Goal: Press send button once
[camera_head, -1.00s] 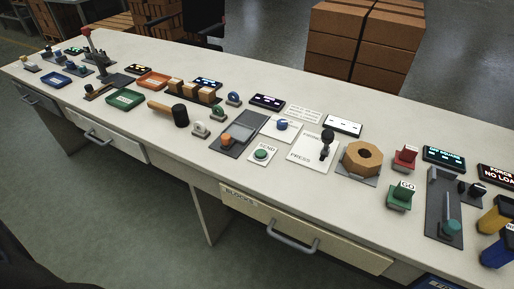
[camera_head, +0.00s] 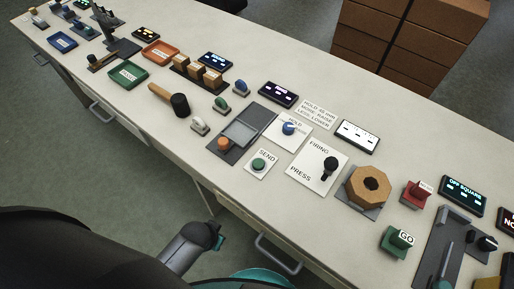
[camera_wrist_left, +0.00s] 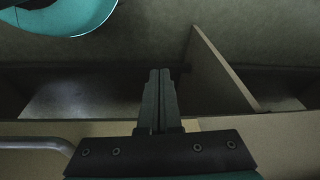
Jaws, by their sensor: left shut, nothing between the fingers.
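The send button (camera_head: 259,165) is a round green cap on a small white plate marked SEND, near the front edge of the bench in the head view. Nothing touches it. My left gripper (camera_wrist_left: 160,76) is shut and empty in the left wrist view, its two dark fingers together over the bench front. The send button is not seen in that view. In the head view my dark arm comes in at the lower left, in front of the bench and apart from the button; its fingertips cannot be made out. My right gripper is not in view.
Around the button are a grey panel with an orange knob (camera_head: 224,143), a blue knob (camera_head: 289,128), a black-knobbed lever (camera_head: 329,164) and a wooden nut (camera_head: 368,186). A drawer handle (camera_head: 277,254) sticks out below the bench edge.

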